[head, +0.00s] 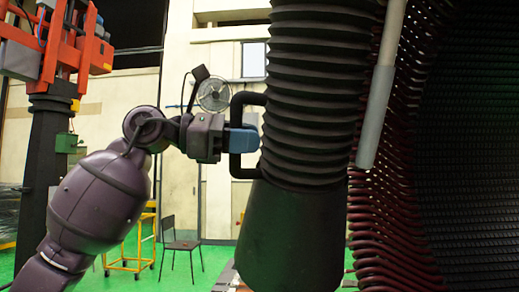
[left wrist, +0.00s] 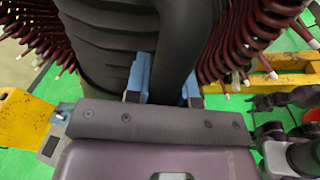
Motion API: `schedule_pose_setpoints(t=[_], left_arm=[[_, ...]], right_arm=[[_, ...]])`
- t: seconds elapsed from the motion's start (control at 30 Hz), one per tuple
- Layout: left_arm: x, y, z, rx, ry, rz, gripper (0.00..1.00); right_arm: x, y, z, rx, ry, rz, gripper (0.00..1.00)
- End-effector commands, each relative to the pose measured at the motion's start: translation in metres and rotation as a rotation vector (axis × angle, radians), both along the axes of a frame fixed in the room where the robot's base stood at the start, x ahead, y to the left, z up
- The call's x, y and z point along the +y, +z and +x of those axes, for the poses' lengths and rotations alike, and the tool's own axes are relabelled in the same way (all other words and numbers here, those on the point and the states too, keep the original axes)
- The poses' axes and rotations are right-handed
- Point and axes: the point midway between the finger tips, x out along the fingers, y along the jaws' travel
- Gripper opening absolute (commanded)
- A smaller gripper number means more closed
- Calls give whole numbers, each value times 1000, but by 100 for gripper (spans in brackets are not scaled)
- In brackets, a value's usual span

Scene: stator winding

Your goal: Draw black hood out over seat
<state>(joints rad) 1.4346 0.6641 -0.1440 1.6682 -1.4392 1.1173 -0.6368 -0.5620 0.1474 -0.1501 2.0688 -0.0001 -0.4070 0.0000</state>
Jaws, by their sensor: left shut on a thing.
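The black hood (head: 315,90) is a ribbed, bellows-like tube hanging upright in the middle of the head view, with a smooth flared black part (head: 292,235) below it. A black bar handle (head: 237,165) stands out from its left side. My left gripper (head: 243,139), with blue fingers, is shut on this handle. In the left wrist view, the blue fingers (left wrist: 163,88) lie on either side of the dark handle bar, and the hood's ribs (left wrist: 100,45) show behind. I cannot make out a separate seat. My right gripper is not seen for certain.
Rows of dark red coil ends (head: 385,225) curve close along the hood's right side. A pale rod (head: 382,85) hangs between them. An orange machine (head: 65,50), a chair (head: 181,240) and a yellow cart (head: 130,255) stand behind on the green floor.

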Motion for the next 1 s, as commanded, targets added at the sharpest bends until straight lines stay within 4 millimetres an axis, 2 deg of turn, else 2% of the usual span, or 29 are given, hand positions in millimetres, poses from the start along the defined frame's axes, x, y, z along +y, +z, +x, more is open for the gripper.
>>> schedule_pose_setpoints(t=[0.2,0.4,0.83,0.87,1.0], left_arm=[[18,20,27,-21,1,6,0],[32,32,43,-41,-5,7,0],[35,34,47,-49,-7,8,0],[35,34,47,-49,-7,8,28],[35,34,48,-49,-7,9,48]], right_arm=[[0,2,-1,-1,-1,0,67],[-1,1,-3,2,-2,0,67],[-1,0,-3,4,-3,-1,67],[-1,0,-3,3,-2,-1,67],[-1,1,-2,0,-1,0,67]])
